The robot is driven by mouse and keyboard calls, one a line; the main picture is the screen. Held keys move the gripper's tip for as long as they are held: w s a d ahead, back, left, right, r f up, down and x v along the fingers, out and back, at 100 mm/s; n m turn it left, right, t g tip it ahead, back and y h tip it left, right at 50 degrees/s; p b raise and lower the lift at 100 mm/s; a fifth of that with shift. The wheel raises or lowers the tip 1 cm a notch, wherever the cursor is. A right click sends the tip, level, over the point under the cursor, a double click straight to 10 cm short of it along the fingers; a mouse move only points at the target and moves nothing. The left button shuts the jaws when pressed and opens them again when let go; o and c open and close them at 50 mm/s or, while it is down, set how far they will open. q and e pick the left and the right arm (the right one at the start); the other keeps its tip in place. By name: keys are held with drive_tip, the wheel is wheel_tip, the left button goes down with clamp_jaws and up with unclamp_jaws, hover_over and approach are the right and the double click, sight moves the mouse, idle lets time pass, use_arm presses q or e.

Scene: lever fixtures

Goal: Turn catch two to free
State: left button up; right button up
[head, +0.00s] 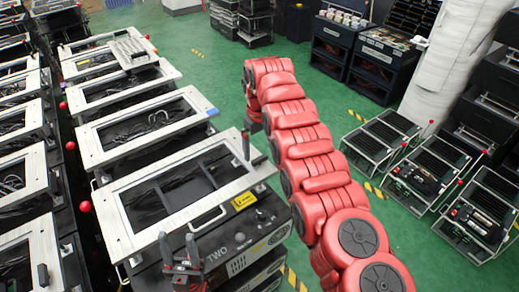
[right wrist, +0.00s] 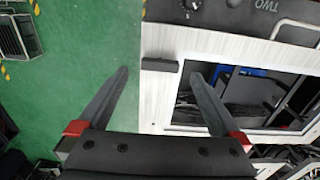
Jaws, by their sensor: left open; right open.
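The fixture marked TWO (head: 218,251) has a pale metal frame (head: 125,188) around a dark window. A small black catch bar (head: 260,160) lies at the frame's far right corner. In the right wrist view the catch bar (right wrist: 160,65) sits on the frame's edge, between and slightly beyond the fingertips. My right gripper (head: 247,150) is open over that corner; the right wrist view shows its fingers (right wrist: 160,78) apart, one over the floor and one over the window. Contact cannot be told. My left gripper (head: 176,240) is open and empty by the near edge of the fixture.
A silver pull handle (head: 208,220) and a yellow label (head: 244,201) are on the fixture's front. Similar framed fixtures (head: 145,120) stand in rows behind and left. A red ball knob (head: 85,207) shows at the left side. Green floor (head: 215,75) is free beyond my right arm.

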sight(259, 158)
wheel_tip(259, 158, up, 14)
drive_tip(key=p, duration=1.2)
drive_tip(key=shift+f, duration=0.15)
